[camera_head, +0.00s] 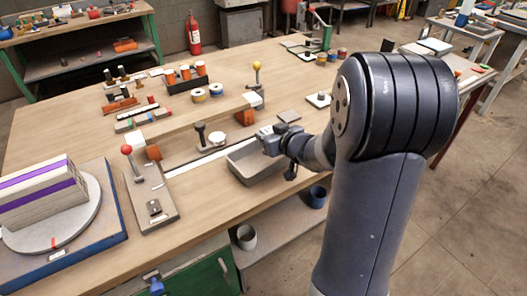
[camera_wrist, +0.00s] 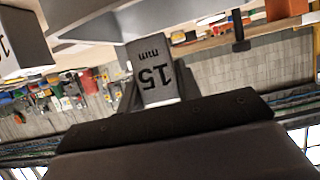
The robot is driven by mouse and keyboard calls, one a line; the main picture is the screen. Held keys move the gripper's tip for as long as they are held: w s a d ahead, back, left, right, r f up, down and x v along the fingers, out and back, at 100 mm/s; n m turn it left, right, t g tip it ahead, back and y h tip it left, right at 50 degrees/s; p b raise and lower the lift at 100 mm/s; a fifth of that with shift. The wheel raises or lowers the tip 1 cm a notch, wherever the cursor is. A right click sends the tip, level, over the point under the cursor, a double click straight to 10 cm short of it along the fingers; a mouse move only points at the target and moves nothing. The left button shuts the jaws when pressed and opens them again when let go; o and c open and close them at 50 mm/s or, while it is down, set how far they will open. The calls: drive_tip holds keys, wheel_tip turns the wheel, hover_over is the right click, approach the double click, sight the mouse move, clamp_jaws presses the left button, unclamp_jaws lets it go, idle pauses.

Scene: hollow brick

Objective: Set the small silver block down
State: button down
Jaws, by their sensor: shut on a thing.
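The small silver block (camera_wrist: 150,65), marked "15 mm", is held in my gripper (camera_wrist: 155,92), with a finger on each side of it. The mark reads upside down in the wrist view. In the head view my gripper (camera_head: 270,141) is over the grey open tray (camera_head: 262,179) near the table's front edge. The block is too small to tell apart from the gripper there. I cannot tell the gap between the block and any surface under it.
A fixture with a red-knobbed lever (camera_head: 150,185) stands left of the tray. A round turntable (camera_head: 55,238) bears a purple-striped block (camera_head: 45,192) at far left. A black post (camera_head: 201,135) and a yellow-knobbed lever (camera_head: 257,80) stand behind. Bare wood (camera_head: 215,212) lies in front.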

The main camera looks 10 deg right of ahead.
drive_tip(key=shift+f+b, duration=0.8)
drive_tip(key=shift+f, duration=2)
drive_tip(key=shift+f, duration=0.2)
drive_tip(key=c, duration=1)
unclamp_jaws()
drive_tip(key=shift+r, duration=0.15)
drive_tip(key=shift+s+d+r, duration=0.1)
drive_tip(key=shift+s+r, duration=0.1)
drive_tip(key=p+v, duration=0.2)
drive_tip(key=v, duration=0.9)
drive_tip(key=shift+s, duration=0.3)
